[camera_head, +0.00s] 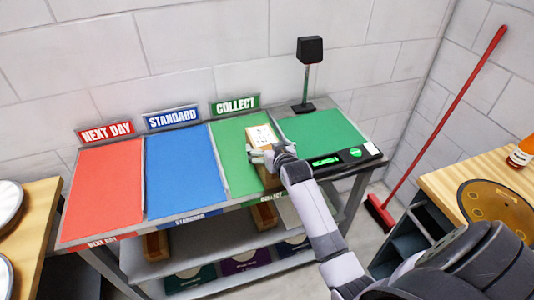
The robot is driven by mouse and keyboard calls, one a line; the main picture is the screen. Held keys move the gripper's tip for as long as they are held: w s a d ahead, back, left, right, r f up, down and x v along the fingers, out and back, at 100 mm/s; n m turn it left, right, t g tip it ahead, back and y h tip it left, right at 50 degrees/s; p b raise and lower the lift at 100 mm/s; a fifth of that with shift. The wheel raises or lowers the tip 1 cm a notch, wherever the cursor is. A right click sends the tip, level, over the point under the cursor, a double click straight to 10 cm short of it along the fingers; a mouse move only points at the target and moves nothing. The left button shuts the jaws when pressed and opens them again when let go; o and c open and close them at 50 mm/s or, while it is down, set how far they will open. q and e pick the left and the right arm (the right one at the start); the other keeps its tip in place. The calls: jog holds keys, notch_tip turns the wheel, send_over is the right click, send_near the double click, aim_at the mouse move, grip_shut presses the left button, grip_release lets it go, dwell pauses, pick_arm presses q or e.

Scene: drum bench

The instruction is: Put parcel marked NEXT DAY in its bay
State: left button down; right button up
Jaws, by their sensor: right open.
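A brown parcel (262,136) with a white label lies in the green COLLECT bay (231,159), towards its right side. The label's print is too small to read. My right gripper (259,156) is open over the middle of the parcel and hides part of it. I cannot tell whether the fingers touch the parcel. The red NEXT DAY bay (105,185) at the left end of the bench is empty, with its red sign (106,132) behind it. My left gripper is not in view.
The blue STANDARD bay (182,172) between red and green is empty. A scale with a green plate (322,131) and a black-headed post (309,50) stands at the right. Wooden tables flank the bench; a red broom (445,118) leans at the right wall.

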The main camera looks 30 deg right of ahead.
jog(key=shift+c, duration=0.2)
jog(key=c, duration=1.6)
jog(key=shift+r, duration=0.15)
jog(key=shift+c, duration=1.2)
